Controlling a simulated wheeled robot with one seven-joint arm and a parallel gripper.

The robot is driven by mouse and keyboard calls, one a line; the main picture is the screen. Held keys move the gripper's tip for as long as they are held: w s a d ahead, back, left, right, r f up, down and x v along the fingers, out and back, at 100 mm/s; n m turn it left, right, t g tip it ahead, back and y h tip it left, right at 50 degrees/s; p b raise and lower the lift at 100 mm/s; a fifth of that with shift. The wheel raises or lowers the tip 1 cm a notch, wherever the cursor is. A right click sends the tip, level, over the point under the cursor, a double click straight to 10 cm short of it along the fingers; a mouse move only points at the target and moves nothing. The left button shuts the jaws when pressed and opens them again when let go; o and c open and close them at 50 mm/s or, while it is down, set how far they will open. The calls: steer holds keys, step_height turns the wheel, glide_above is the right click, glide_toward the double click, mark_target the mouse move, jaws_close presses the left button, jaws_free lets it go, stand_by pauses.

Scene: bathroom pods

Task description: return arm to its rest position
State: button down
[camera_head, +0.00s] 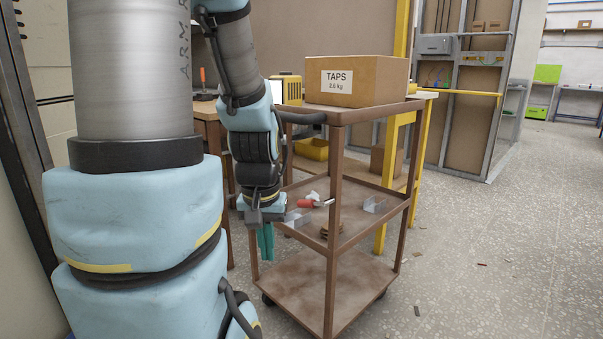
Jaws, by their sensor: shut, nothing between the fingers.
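My arm stands at the left, its thick lower column close to the camera. Its forearm comes down to my gripper (266,242), which points downward at the left side of a brown cart (333,262). The green fingers are together and hold nothing. The gripper appears beside the cart's left front post, at about middle-shelf height in the picture. I cannot tell how close it is to the cart.
A cardboard box labelled TAPS (385,82) sits on the cart's top. A wooden bench (206,110) stands behind the arm. The floor at right is mostly clear.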

step_height(320, 180, up, 30)
steer(key=p, duration=2.8)
steer(key=shift+f, duration=0.2)
